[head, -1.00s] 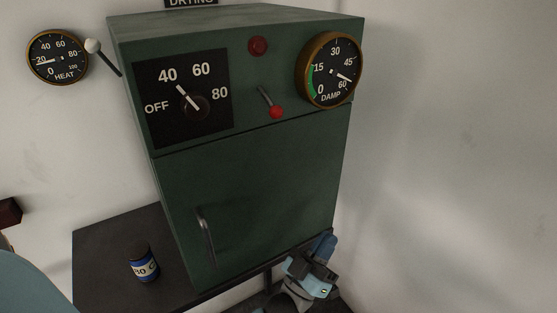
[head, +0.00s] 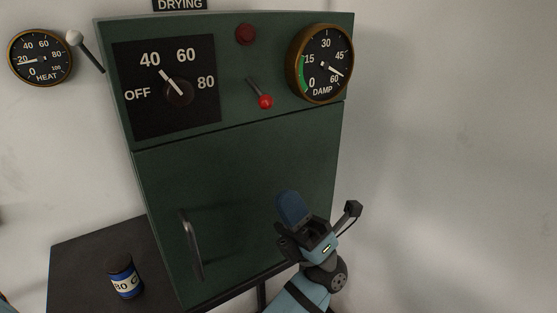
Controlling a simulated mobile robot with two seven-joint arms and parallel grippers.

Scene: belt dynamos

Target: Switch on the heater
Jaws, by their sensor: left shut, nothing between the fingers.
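The heater is a green cabinet (head: 240,190) with a "DRYING" sign above it. Its dial knob (head: 179,93) points at about 40 on a black OFF-40-60-80 plate. A small lever with a red knob (head: 265,102) hangs downward, tilted to the right. A dark red lamp (head: 246,34) above it looks unlit. My left gripper (head: 292,208) is shut and empty in front of the cabinet's lower right door, well below the red lever. Whether it touches the door cannot be told. My right gripper is not in view.
A DAMP gauge (head: 320,64) reads near 60. A HEAT gauge (head: 40,58) on the wall reads about 20, beside a white-knobbed lever (head: 75,38). The door has a metal handle (head: 191,245). A dark jar (head: 124,277) stands on the black table (head: 75,265). The right wall is bare.

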